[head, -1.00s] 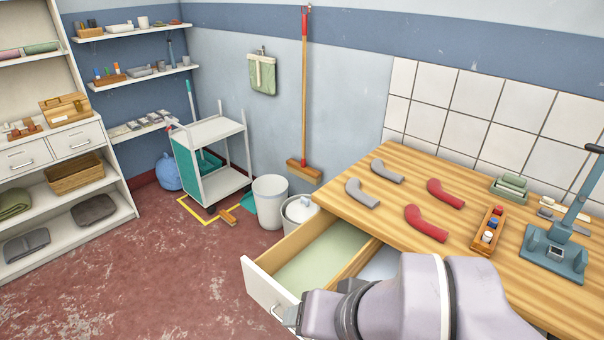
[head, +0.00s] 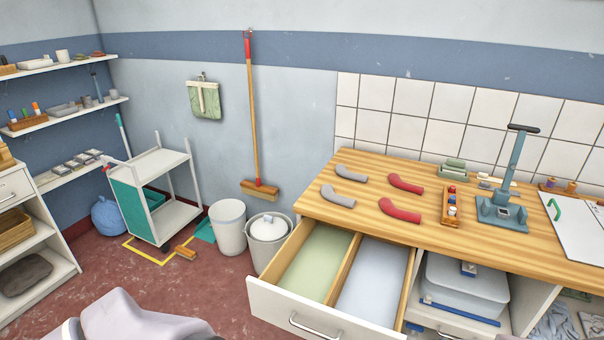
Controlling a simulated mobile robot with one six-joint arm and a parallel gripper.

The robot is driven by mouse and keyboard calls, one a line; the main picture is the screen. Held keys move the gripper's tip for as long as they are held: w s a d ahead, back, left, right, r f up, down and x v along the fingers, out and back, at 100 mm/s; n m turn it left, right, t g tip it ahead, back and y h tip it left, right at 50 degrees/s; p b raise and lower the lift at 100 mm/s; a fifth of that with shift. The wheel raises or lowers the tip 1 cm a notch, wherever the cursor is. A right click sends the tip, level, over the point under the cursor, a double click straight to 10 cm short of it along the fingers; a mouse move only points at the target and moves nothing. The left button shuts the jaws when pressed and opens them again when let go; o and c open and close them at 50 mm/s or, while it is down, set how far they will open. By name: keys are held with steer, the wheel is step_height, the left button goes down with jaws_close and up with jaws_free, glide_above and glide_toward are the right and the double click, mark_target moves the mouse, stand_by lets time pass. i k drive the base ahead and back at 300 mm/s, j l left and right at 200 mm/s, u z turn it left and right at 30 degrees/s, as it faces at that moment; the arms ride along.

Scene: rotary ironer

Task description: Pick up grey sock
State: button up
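Two grey socks lie on the left part of the wooden table (head: 370,225). One grey sock (head: 350,173) is near the back edge, and the other grey sock (head: 337,197) is closer to the front left edge. Two red socks lie just to their right, one red sock (head: 405,184) behind and one red sock (head: 399,210) in front. The socks lie flat and apart from one another. Part of my arm shows at the bottom left, but my gripper is out of the picture.
Below the table an open drawer sticks out, with a green compartment (head: 318,262) and a pale blue compartment (head: 372,285). A wooden holder with bottles (head: 452,208) and a blue press (head: 503,205) stand right of the socks. Bins (head: 228,228) stand left of the table.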

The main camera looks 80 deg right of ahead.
mark_target(341, 169)
steer(key=i+l+z, duration=0.1)
steer(key=i+z, duration=0.3)
steer(key=i+j+z, duration=0.1)
steer(key=i+z, duration=0.3)
steer(key=i, duration=0.25)
steer(key=i+j+z, duration=0.2)
steer(key=i+z, duration=0.2)
steer(key=i+j+z, duration=0.4)
steer(key=i, duration=0.15)
steer(key=i+l+z, duration=0.2)
steer(key=z, duration=0.25)
steer(key=i+l+z, duration=0.25)
steer(key=z, duration=0.15)
steer(key=i+l+z, duration=0.2)
steer(key=z, duration=0.25)
steer(key=i+z, duration=0.3)
steer(key=z, duration=0.15)
steer(key=i+z, duration=0.3)
steer(key=z, duration=0.15)
steer(key=i+j+z, duration=0.15)
steer(key=z, duration=0.25)
steer(key=i+j+z, duration=0.2)
steer(key=z, duration=0.25)
steer(key=i+j+z, duration=0.25)
steer(key=i, duration=0.15)
steer(key=l, duration=0.1)
